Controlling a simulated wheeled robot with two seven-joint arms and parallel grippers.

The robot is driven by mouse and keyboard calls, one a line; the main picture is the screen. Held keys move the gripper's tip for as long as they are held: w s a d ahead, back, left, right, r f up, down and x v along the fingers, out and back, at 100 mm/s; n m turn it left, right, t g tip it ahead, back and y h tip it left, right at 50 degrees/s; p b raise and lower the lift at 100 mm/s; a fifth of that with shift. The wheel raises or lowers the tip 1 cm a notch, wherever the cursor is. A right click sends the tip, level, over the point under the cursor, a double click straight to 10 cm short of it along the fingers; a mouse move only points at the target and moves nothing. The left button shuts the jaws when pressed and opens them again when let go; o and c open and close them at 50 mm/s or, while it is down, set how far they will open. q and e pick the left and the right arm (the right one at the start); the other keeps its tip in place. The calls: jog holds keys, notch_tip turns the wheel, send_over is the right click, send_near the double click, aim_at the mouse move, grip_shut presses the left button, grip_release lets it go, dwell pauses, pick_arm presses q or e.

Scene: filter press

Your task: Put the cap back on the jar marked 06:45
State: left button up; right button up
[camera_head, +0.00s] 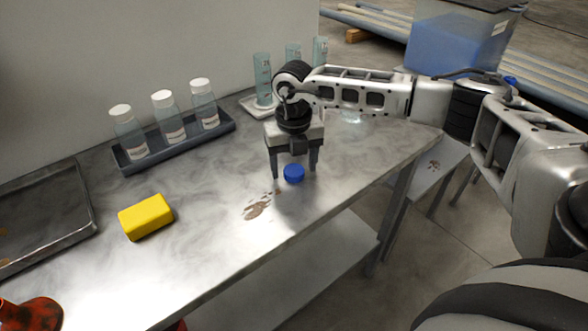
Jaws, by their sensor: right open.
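My right gripper (293,168) points down over the metal table, its two fingers apart. A small blue cap (293,174) lies on the table top at the fingertips, between them as seen here; I cannot tell whether they touch it. Three clear jars with white lids stand upright in a dark tray (180,148) near the wall: a left jar (129,134), a middle jar (168,119) and a right jar (205,106). Their labels are too small to read, so I cannot tell which is marked 06:45. My left gripper is out of view.
Several tall clear cylinders (262,75) stand behind my right gripper, one on a white base. A yellow block (146,217), a metal tray (80,232) and a red object (32,314) are at left. Brown stains (257,207) mark the table.

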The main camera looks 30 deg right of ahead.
aim_at(293, 168)
jog(key=c, duration=1)
jog(key=shift+c, duration=0.2)
jog(key=shift+r, duration=0.15)
jog(key=shift+r, duration=0.25)
notch_tip(293, 168, up, 2)
jog(key=shift+r+b, duration=0.1)
jog(key=shift+b, duration=0.35)
jog(key=s+a+r, duration=0.2)
jog(key=s+r, duration=0.3)
jog(key=s, duration=0.1)
jog(key=s+a+r+b, duration=0.1)
jog(key=s+a+r, duration=0.2)
jog(key=s+r, duration=0.2)
jog(key=shift+s+a+b, duration=0.3)
jog(key=shift+s, duration=0.65)
